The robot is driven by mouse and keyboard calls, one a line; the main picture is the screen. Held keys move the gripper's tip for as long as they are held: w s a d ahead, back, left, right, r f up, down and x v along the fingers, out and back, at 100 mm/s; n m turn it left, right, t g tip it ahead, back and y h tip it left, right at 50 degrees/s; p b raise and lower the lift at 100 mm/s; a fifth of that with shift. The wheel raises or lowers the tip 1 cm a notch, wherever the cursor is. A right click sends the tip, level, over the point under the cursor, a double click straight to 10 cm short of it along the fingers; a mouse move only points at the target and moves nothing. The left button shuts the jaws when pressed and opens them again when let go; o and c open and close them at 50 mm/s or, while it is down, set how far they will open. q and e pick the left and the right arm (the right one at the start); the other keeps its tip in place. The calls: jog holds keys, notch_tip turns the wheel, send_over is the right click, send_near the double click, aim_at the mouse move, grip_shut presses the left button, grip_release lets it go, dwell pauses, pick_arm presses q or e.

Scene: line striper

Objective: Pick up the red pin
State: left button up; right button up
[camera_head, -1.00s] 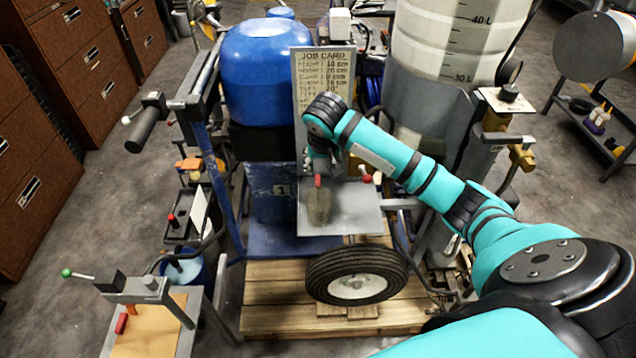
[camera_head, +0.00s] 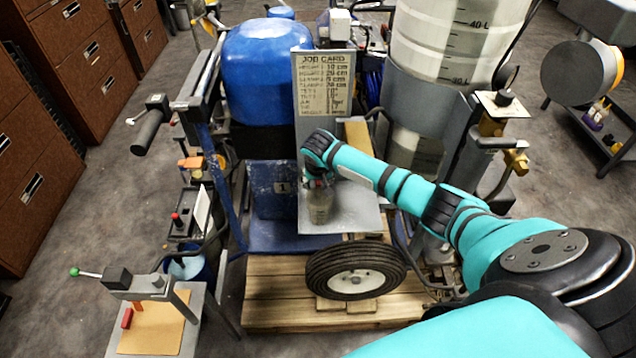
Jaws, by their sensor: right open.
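My right gripper (camera_head: 318,184) hangs under the teal arm's wrist, pointing down just over a grey-brown cylindrical pot (camera_head: 320,208). The pot stands on the grey metal shelf (camera_head: 350,220) below the job card. The gripper is open, though its fingers are small and dark here. The red pin does not show clearly; the wrist and fingers cover the top of the pot, so I cannot tell whether the pin is between the fingers. My left gripper is out of view.
The job card (camera_head: 326,85) stands upright behind the wrist. A blue tank (camera_head: 266,75) is to the left and a pale graduated tank (camera_head: 440,40) to the right. A wheel (camera_head: 355,275) sits in front of the shelf. A small bench (camera_head: 155,330) stands at lower left.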

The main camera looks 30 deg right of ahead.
grip_shut()
dwell(0.4)
